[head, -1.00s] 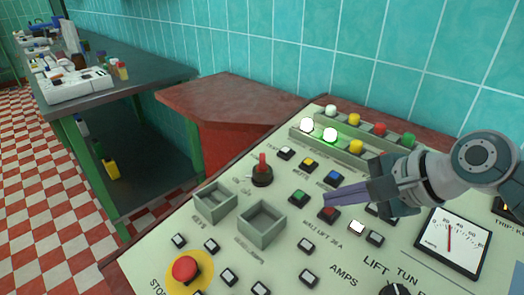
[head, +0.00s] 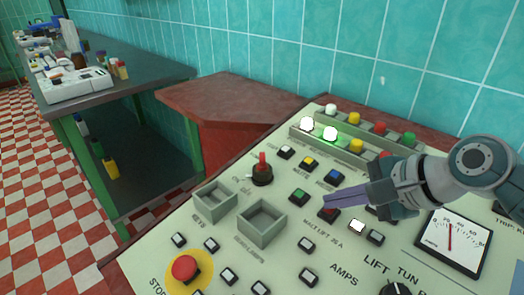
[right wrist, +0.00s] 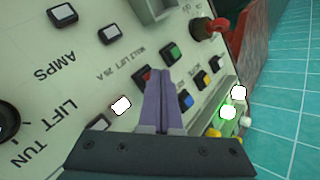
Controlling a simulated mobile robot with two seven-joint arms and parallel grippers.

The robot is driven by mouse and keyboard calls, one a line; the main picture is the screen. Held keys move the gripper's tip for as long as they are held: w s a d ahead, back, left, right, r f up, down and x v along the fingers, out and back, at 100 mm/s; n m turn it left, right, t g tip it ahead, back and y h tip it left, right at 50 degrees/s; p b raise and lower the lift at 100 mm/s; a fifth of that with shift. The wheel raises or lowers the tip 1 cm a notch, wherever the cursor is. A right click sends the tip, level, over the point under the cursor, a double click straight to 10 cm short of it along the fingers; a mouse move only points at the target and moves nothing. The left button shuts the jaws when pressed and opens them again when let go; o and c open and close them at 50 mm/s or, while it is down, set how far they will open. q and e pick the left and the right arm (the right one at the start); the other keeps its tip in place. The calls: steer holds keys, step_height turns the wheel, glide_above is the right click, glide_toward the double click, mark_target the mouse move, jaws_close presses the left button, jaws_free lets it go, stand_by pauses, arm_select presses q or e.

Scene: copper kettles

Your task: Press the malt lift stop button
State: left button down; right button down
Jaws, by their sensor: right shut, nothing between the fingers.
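The malt lift stop button, a red square button in a black frame, sits on the cream panel (head: 225,262) by the "MALT LIFT 20 A" label. In the head view it (head: 328,213) shows just below my right gripper's tips, which cover part of it. My right gripper (head: 326,202) is shut and empty, its purple fingers together. In the right wrist view the fingertips (right wrist: 158,76) overlap the edge of the red button (right wrist: 140,76). I cannot tell whether they touch it. A green button (head: 299,197) sits beside it. My left gripper is not in view.
A red mushroom stop button on a yellow disc (head: 185,268), a red-handled rotary switch (head: 262,170) and two open grey trays (head: 262,222) stand up from the panel. A lit white button (head: 356,226) and an ammeter (head: 452,240) lie to the right. Lamps line the back ledge.

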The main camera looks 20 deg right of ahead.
steer(key=shift+f, duration=0.3)
steer(key=shift+r, duration=0.1)
stand_by(0.5)
steer(key=shift+a+r+p, duration=0.1)
steer(key=shift+r+p, duration=0.55)
steer(key=shift+p, duration=0.3)
steer(key=r+p, duration=0.1)
steer(key=p, duration=0.1)
steer(key=r+p, duration=0.2)
steer(key=a+r+p, duration=0.1)
steer(key=r+p, duration=0.1)
steer(key=shift+s, duration=0.25)
steer(key=c, duration=1.5)
jaws_free()
